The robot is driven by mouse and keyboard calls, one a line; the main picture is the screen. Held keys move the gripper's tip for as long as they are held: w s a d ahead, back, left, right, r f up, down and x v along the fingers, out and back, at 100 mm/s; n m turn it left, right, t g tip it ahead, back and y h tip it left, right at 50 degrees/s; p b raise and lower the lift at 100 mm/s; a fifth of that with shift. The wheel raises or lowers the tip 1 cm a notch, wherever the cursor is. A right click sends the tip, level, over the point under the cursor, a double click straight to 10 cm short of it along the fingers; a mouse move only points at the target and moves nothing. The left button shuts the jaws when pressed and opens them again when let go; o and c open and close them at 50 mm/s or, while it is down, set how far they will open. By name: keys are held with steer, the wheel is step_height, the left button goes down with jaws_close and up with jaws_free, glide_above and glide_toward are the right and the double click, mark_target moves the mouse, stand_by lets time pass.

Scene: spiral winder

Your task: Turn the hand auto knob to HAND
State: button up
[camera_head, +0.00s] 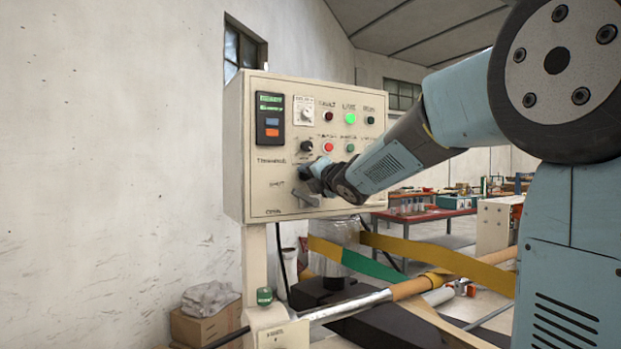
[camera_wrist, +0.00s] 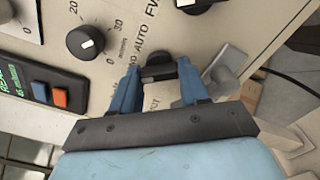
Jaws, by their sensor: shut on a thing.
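The beige control panel (camera_head: 267,185) faces me in the head view, with dials, lamps and buttons. In the wrist view the black hand auto knob (camera_wrist: 157,76) sits between the two blue fingers of my gripper (camera_wrist: 157,68), next to printed lettering that reads AUTO. The gripper is shut on the knob, one finger on each side. In the head view my gripper (camera_head: 316,178) is at the lower middle of the panel and hides the knob. I cannot read a HAND mark or tell exactly where the knob points.
A grey lever (camera_wrist: 230,62) is close to the right finger. A round black dial (camera_wrist: 86,42) and a display with orange and blue buttons (camera_wrist: 60,95) are to the left. Below the panel are yellow and green bands and a metal roller (camera_head: 345,306).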

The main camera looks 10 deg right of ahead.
steer(key=shift+f, duration=0.35)
steer(key=o, duration=0.8)
steer(key=shift+w+a, duration=0.1)
steer(key=shift+o, duration=1.3)
steer(key=shift+r, duration=0.2)
steer(key=v, duration=1.4)
steer(key=shift+w, duration=0.1)
steer(key=s+d+f+m+g+h, duration=0.4)
steer(key=s+f+m, duration=0.4)
steer(key=m, duration=0.3)
steer(key=s+d+f+m+g+h, duration=0.35)
steer(key=s+f+m, duration=0.45)
steer(key=m, duration=0.4)
steer(key=s+a+f+m+g+y, duration=0.2)
steer(key=s+a+f+m+g, duration=0.1)
steer(key=s+f, duration=0.4)
steer(key=s+m+g, duration=0.1)
steer(key=s+m, duration=0.1)
steer(key=shift+s+a+m, duration=0.3)
steer(key=shift+s+a, duration=0.05)
steer(key=shift+a, duration=0.05)
